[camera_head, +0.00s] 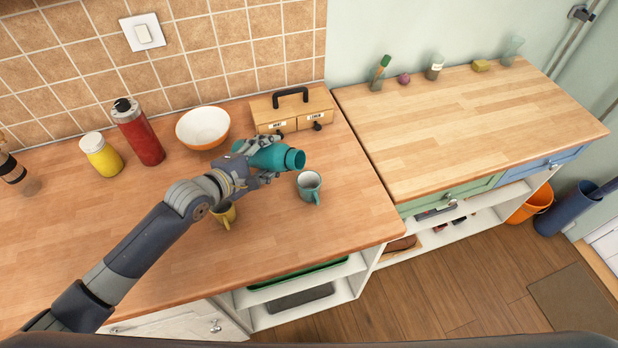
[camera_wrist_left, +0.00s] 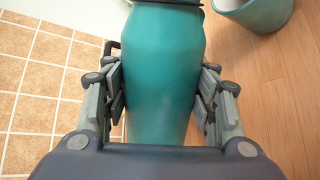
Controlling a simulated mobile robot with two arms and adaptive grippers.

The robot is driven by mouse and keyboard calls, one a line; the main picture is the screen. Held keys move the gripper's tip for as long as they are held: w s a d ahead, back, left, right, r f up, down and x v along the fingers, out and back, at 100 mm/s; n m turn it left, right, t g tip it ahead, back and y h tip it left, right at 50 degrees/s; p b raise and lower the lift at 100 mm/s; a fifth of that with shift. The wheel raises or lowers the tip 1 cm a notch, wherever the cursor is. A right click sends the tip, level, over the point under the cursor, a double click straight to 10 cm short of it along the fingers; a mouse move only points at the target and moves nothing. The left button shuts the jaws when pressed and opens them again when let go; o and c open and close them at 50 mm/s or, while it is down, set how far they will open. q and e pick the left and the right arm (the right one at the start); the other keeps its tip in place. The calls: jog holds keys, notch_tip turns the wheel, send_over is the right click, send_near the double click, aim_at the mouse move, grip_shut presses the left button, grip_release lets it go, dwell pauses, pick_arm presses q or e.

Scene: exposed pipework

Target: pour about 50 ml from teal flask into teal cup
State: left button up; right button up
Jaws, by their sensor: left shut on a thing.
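The teal flask (camera_head: 270,157) is held by my left gripper (camera_head: 262,163), whose fingers are shut around its body. The flask is tilted close to level, its mouth pointing right, above the counter. In the left wrist view the flask (camera_wrist_left: 163,75) lies between both sets of fingers (camera_wrist_left: 163,95). The teal cup (camera_head: 309,186) stands upright on the counter, just below and right of the flask's mouth, with a pale inside. Part of the cup (camera_wrist_left: 255,12) shows at the top right of the left wrist view. No stream of liquid is visible. My right gripper is not in view.
A yellow mug (camera_head: 225,215) stands partly behind my left wrist. A white and orange bowl (camera_head: 203,127), a red bottle (camera_head: 138,132), a yellow bottle (camera_head: 101,156) and a wooden drawer box (camera_head: 291,108) stand along the back. The counter right of the cup is clear.

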pick_arm(q)
jog(key=shift+r, duration=0.2)
jog(key=shift+m+p, duration=0.3)
jog(key=shift+s+d+m+y+p, duration=0.1)
jog(key=shift+d+m+y+p, duration=0.3)
jog(key=shift+p, duration=0.65)
dwell(0.4)
jog(key=shift+d+r+m+t+y+p, duration=0.1)
jog(key=shift+r+m+t+y+p, duration=0.4)
jog(key=shift+p, duration=0.85)
dwell(1.7)
jog(key=shift+r, duration=0.1)
dwell(0.4)
